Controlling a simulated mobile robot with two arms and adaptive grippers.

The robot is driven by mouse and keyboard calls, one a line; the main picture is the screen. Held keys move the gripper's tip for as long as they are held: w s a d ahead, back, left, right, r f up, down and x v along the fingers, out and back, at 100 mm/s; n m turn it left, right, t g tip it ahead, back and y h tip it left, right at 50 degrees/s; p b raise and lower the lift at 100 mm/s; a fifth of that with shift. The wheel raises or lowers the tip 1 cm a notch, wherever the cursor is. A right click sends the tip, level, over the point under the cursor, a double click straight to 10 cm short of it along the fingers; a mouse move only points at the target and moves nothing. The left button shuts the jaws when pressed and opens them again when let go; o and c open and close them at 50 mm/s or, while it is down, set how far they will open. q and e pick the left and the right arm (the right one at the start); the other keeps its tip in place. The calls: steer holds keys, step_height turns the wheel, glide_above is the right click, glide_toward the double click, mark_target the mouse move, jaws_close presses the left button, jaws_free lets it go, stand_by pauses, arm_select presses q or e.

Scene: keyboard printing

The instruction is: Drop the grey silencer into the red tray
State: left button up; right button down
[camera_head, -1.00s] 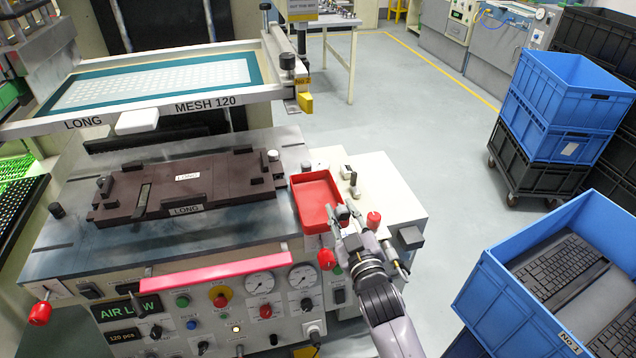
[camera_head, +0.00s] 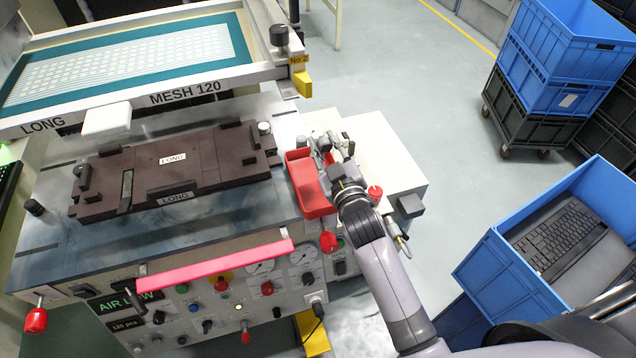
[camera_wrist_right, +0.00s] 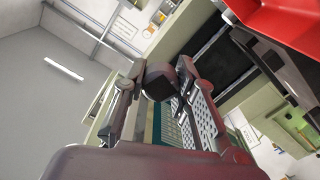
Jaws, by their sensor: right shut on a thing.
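The red tray (camera_head: 312,200) sits on the right side of the printing machine, beside the dark jig. My right gripper (camera_head: 325,148) is over the tray's back right part and hides some of it. In the right wrist view the gripper (camera_wrist_right: 160,92) is shut on a dark grey, rounded thing, the silencer (camera_wrist_right: 158,78), held between the fingertips. The tray also shows in the right wrist view as a red shape (camera_wrist_right: 285,22) at the upper right. The silencer is too small to make out clearly in the head view. My left gripper is not in view.
The brown jig (camera_head: 180,172) marked LONG lies left of the tray. The mesh frame (camera_head: 160,97) stands above and behind it. A red knob (camera_head: 375,192) and fittings on the cream top are close to my gripper. A blue crate (camera_head: 490,258) with keyboards stands at the right.

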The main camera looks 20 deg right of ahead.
steer(key=f+b, duration=0.2)
steer(key=f, duration=0.2)
steer(key=shift+w+b, duration=0.25)
steer(key=shift+b, duration=0.15)
steer(key=shift+s+f, duration=0.1)
steer(key=shift+f, duration=0.05)
steer(key=c, duration=1.2)
jaws_free()
steer(key=s, duration=1.2)
steer(key=shift+d, duration=0.2)
